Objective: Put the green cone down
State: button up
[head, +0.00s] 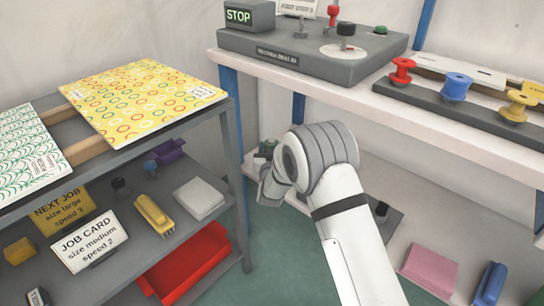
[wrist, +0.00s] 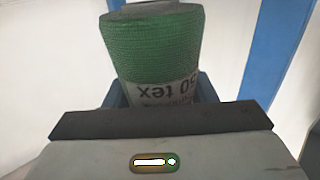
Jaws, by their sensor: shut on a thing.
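The green cone (wrist: 152,50) is a thread cone with a pale label that reads "50 tex" upside down in the wrist view. My gripper (wrist: 160,92) is shut on it, with a blue finger showing at each side of its labelled end. In the head view my gripper (head: 266,176) is by the left end of the white workbench, below its top. My own arm hides much of it there, and the cone is hardly visible. What lies directly under the cone is hidden.
The workbench (head: 300,82) carries a control box with a STOP display (head: 238,15) and a rack of coloured spools (head: 455,87). Its lower shelf holds a pink block (head: 430,268) and a blue item (head: 490,284). The grey shelf unit (head: 236,130) at left holds cards and a red tray (head: 185,265).

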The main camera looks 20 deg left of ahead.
jog(key=shift+f, duration=0.95)
jog(key=shift+f, duration=0.1)
jog(key=o, duration=1.1)
jog(key=shift+b, duration=0.3)
jog(key=shift+r+p, duration=0.2)
jog(key=shift+p, duration=0.1)
jog(key=p+v, duration=0.3)
jog(key=v, duration=0.9)
jog(key=shift+d, duration=0.1)
